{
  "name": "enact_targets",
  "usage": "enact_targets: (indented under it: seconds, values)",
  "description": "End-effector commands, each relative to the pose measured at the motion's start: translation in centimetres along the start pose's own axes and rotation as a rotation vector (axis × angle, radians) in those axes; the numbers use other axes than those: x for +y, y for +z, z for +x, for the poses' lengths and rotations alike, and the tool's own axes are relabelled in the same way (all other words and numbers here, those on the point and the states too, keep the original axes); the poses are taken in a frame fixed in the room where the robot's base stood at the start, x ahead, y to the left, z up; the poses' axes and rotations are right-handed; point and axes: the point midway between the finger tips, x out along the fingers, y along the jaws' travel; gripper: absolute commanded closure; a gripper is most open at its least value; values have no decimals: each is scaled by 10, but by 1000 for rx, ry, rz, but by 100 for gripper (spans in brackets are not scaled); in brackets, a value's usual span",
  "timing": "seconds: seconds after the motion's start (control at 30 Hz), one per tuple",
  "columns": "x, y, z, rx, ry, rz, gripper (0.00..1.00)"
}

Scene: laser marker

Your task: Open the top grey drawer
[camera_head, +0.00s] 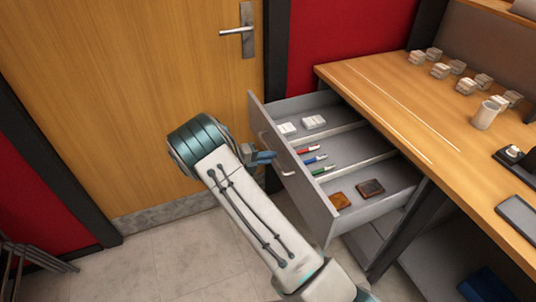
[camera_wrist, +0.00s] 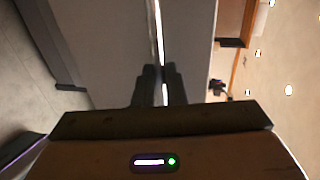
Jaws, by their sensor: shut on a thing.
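The top grey drawer (camera_head: 372,148) stands pulled well out from under the wooden desk in the head view. Small white boxes, red, blue and green markers and two brown items lie in its sections. Its front carries a curved metal handle (camera_head: 275,154). My gripper (camera_head: 262,156) reaches the handle from the left and is shut on it; the arm partly hides the contact. In the wrist view my gripper's dark fingers (camera_wrist: 157,88) close around the bright handle bar (camera_wrist: 157,38), in front of the grey drawer front (camera_wrist: 110,45).
A wooden door (camera_head: 130,90) with a metal lever stands behind my arm. The tiled floor (camera_head: 180,262) left of the drawer is clear.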

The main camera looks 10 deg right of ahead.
Motion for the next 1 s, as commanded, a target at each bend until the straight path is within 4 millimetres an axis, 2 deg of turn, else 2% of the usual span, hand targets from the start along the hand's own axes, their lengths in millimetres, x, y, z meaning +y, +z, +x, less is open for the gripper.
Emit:
enact_targets:
  seconds: [0.37,0.4,0.47,0.8,0.87,1.0]
  values:
    - [0,0,-2,0,0,1,100]
    - [0,0,-2,0,0,1,81]
    - [0,0,-2,-1,0,1,68]
    - [0,0,-5,-1,0,1,68]
    - [1,1,-10,-2,1,1,68]
    - [1,1,-35,-5,1,2,68]
